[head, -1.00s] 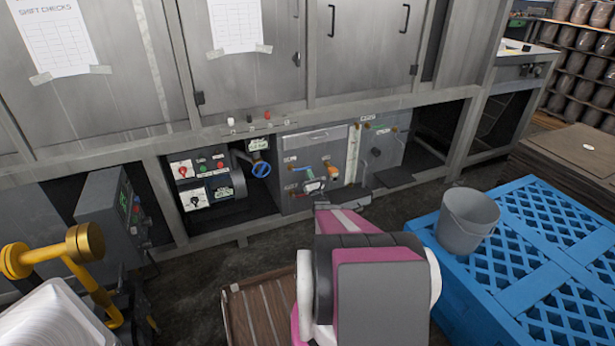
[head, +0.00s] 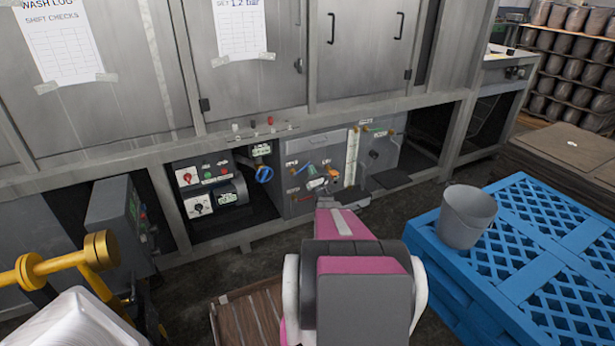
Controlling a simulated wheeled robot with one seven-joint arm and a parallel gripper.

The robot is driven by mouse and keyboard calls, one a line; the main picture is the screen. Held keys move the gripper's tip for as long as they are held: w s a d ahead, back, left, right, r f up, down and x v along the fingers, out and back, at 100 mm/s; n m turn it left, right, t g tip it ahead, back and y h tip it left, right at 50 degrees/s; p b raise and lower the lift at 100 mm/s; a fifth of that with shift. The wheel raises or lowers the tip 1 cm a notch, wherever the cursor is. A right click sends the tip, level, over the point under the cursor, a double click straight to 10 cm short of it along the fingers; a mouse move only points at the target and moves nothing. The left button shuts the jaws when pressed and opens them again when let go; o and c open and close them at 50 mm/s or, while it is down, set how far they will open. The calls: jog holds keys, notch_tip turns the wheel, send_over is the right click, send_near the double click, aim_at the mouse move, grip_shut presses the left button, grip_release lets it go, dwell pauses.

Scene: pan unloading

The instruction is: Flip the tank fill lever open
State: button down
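The grey valve panel (head: 300,205) sits low in the machine frame, with several small coloured handles on it. My pink and grey arm (head: 345,225) reaches toward the panel from below. Contact cannot be seen.
A blue pallet stack (head: 425,270) with a grey bucket (head: 465,216) stands right. A yellow-handled item (head: 95,252) is front left. Dark floor lies between.

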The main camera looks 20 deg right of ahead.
jog(key=shift+a+r+n+g+y, duration=0.25)
jog(key=shift+a+r+n+y, duration=0.75)
jog(key=shift+n, duration=0.4)
jog(key=shift+a+r+n+g+y, duration=0.3)
jog(key=shift+a+r+n+y, duration=0.5)
jog(key=shift+r+n+y, duration=0.45)
jog(key=shift+a+r+n+g+y, duration=0.25)
jog(key=shift+a+r+n+y, duration=0.6)
jog(key=shift+n, duration=0.7)
jog(key=shift+a+f, duration=0.1)
